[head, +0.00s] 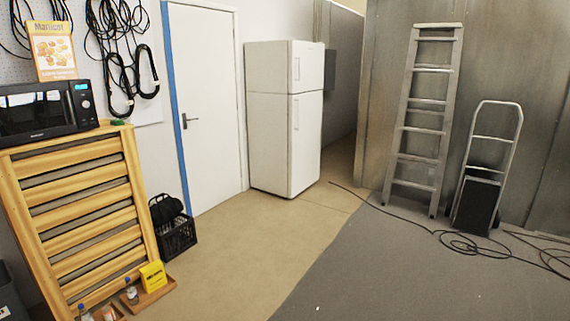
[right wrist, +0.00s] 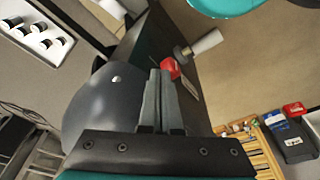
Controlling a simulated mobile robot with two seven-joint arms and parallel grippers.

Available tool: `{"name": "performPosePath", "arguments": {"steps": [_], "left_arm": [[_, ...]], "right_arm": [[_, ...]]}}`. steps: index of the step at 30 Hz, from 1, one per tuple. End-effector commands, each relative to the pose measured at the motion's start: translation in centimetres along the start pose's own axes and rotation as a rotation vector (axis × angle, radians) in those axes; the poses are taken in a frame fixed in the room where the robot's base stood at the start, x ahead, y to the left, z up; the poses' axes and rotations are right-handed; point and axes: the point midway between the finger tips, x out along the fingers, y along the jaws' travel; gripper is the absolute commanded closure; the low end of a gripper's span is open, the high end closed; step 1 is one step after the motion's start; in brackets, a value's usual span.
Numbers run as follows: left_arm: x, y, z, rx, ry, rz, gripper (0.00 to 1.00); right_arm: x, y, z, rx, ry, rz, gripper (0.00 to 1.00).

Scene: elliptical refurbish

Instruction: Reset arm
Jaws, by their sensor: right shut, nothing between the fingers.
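My right gripper (right wrist: 160,75) shows in the right wrist view with its two grey fingers together and nothing between them. It is in front of dark and teal parts that look like my own body. A small red block-like shape (right wrist: 170,68) shows just beyond the fingertips; I cannot tell whether it is part of me. No gripper or arm shows in the head view, and my left gripper is in neither view.
In the head view, a slatted wooden cabinet (head: 82,212) with a microwave (head: 40,112) stands left. A black crate (head: 176,238), white fridge (head: 283,118), ladder (head: 424,115) and hand truck (head: 484,165) stand farther back. Cables (head: 462,243) lie on the right floor; the middle floor is clear.

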Motion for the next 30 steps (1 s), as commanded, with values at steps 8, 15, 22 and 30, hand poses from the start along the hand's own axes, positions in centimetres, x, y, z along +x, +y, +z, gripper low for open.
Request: {"name": "performPosePath", "arguments": {"steps": [8, 15, 22, 30], "left_arm": [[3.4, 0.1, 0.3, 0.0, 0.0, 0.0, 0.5], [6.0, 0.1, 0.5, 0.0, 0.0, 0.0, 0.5], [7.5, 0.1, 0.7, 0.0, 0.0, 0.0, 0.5], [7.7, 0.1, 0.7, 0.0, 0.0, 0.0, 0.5]], "right_arm": [[10.2, -0.5, 7.2, -0.01, -0.053, -0.006, 1.0], [16.4, -0.7, 14.6, -0.02, -0.093, -0.01, 1.0], [19.0, -0.8, 19.8, -0.027, -0.117, -0.011, 1.0], [19.4, -0.8, 21.2, -0.029, -0.122, -0.012, 1.0]]}}
